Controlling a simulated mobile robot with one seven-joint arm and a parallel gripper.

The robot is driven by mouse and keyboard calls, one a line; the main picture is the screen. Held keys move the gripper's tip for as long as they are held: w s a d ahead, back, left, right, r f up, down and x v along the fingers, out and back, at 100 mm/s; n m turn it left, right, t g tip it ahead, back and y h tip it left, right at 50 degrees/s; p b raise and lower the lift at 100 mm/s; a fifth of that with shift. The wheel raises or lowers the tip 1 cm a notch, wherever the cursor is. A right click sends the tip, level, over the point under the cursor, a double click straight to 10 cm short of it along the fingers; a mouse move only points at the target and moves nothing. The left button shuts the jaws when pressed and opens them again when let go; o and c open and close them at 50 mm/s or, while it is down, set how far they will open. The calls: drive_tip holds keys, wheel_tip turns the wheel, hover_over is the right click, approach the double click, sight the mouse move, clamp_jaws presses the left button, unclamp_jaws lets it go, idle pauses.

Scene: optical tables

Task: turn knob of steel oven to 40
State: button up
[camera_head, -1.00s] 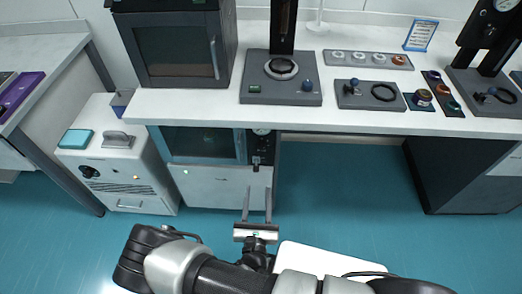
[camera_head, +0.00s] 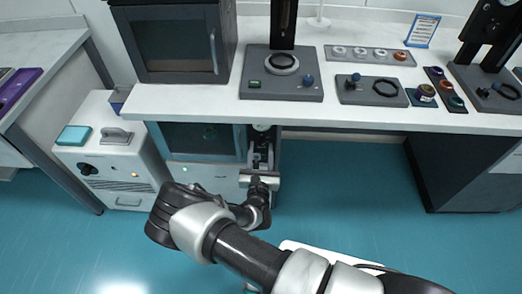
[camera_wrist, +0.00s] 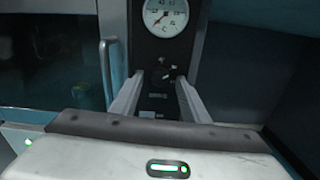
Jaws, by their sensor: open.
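The oven (camera_head: 203,178) stands under the bench, with a glass door and a dark control panel on its right side. In the wrist view the panel (camera_wrist: 158,50) carries a round white gauge (camera_wrist: 166,17) marked in °C. A small knob with light marks (camera_wrist: 168,70) sits below the gauge; its exact setting is too small to read. My gripper (camera_head: 261,152) is in front of the panel. In the wrist view its open fingers (camera_wrist: 159,80) appear on either side of the knob; I cannot tell whether they touch it.
The bench edge (camera_head: 330,124) overhangs just above my gripper. The oven's door handle (camera_wrist: 107,70) stands left of my fingers. A white cabinet unit (camera_head: 115,165) is left of the oven. A dark oven (camera_head: 175,45) stands on the bench. Open floor lies to the right.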

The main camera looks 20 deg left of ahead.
drive_tip(key=shift+w, duration=0.2)
drive_tip(key=shift+c, duration=0.3)
drive_tip(key=c, duration=1)
drive_tip(key=shift+n, duration=0.3)
drive_tip(key=n, duration=1.1)
drive_tip(key=shift+d+n, duration=0.1)
drive_tip(key=shift+n, duration=0.2)
